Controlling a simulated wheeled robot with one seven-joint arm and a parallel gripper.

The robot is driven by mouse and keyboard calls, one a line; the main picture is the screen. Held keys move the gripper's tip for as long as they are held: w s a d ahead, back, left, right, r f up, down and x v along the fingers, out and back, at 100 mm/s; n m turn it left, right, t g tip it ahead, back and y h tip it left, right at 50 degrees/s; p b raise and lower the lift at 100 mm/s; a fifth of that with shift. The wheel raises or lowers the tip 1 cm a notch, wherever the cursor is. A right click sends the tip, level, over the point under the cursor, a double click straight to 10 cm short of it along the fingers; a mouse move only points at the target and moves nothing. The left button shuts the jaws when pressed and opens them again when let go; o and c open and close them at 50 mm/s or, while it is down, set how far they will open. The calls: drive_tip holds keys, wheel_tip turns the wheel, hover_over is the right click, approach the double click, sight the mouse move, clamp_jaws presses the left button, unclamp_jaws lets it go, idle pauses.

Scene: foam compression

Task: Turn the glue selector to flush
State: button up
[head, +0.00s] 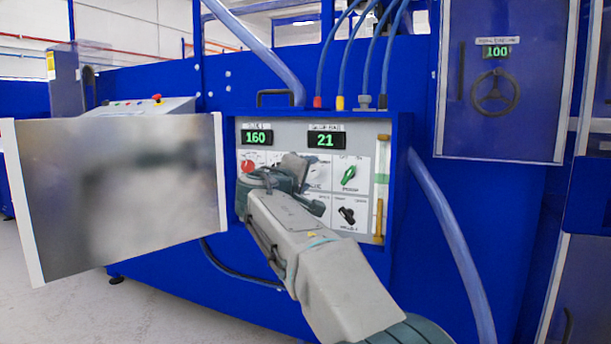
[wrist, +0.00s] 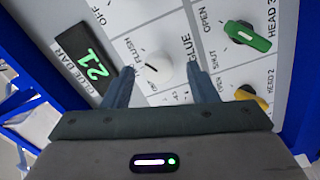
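The glue selector (wrist: 152,66) is a round white knob on a pale panel, with OFF, FLUSH and GLUE printed around it. A small dark mark shows on the knob, but I cannot tell for sure which label it points to. My gripper (wrist: 160,72) is open, with one finger on each side of the knob. Clear gaps show between the fingers and the knob, so it is not gripped. In the head view my gripper (head: 287,172) is in front of the control panel (head: 325,170) and hides the selector.
A green knob (wrist: 246,36) and a yellow knob (wrist: 250,97) are to the right of my fingers. The glue bar display (wrist: 93,66) reads 21. An open metal door (head: 115,195) stands left of the panel. Hoses (head: 322,65) rise above it.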

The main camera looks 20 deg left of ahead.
drive_tip(key=s+a, duration=0.1)
drive_tip(key=s, duration=1.3)
drive_tip(key=shift+w, duration=0.1)
drive_tip(key=d+r+m+g+h+p, duration=0.1)
drive_tip(key=d+m+g+h+p, duration=0.45)
drive_tip(key=d+p, duration=1.85)
drive_tip(key=s+d+m+g+y+p, duration=0.3)
drive_tip(key=s+d, duration=0.5)
drive_tip(key=s, duration=0.3)
drive_tip(key=s+d+r+m+g+y+p, duration=0.1)
drive_tip(key=s+d+m+g+y+p, duration=0.2)
drive_tip(key=s+d+m+g+p, duration=0.2)
drive_tip(key=s+d+g+p, duration=0.1)
drive_tip(key=s+d+p, duration=0.2)
drive_tip(key=s+d, duration=0.1)
drive_tip(key=shift+s+d+g+y+p, duration=0.25)
drive_tip(key=shift+s+g+y+p, duration=0.15)
drive_tip(key=shift+s, duration=0.5)
